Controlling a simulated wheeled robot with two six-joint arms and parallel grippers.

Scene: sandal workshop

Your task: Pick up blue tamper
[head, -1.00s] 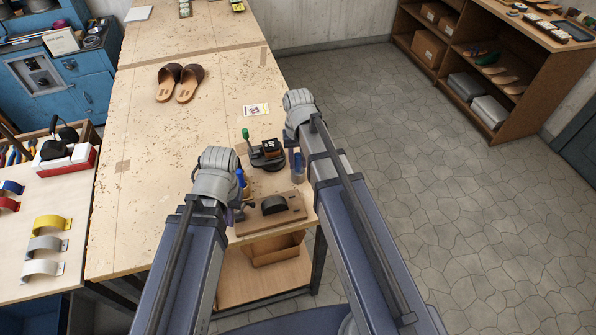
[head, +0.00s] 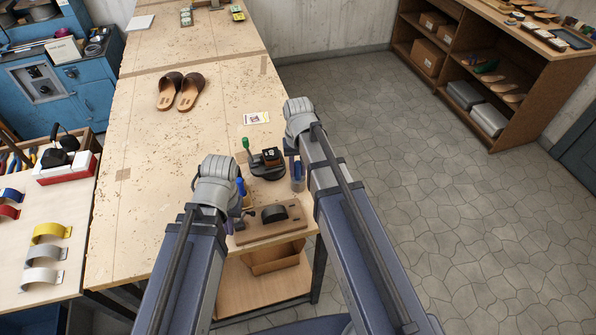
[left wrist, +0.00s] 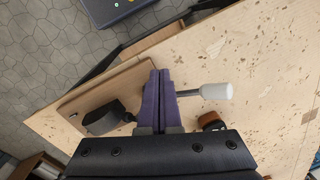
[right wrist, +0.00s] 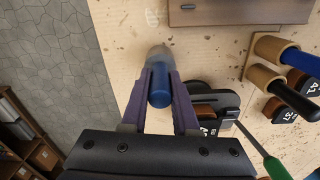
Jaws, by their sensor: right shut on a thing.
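The blue tamper (right wrist: 160,86) is a blue cylinder with a paler far end, between the purple fingers of my right gripper (right wrist: 158,66) in the right wrist view. That gripper is shut on it. The tamper also shows in the head view (head: 298,172), upright near the bench's right edge. I cannot tell whether it touches the bench. My left gripper (left wrist: 159,76) has its fingers together and nothing visible between them. It is over the bench beside a brown board with a black block (head: 273,213). A white-handled rod (left wrist: 214,91) shows beside its fingers.
A black device with a green handle (head: 246,143) stands just left of the tamper. Blue-handled tools (right wrist: 287,57) stand near it. Brown sandals (head: 180,92) and a card (head: 256,118) lie farther back. The bench (head: 140,200) is clear at left.

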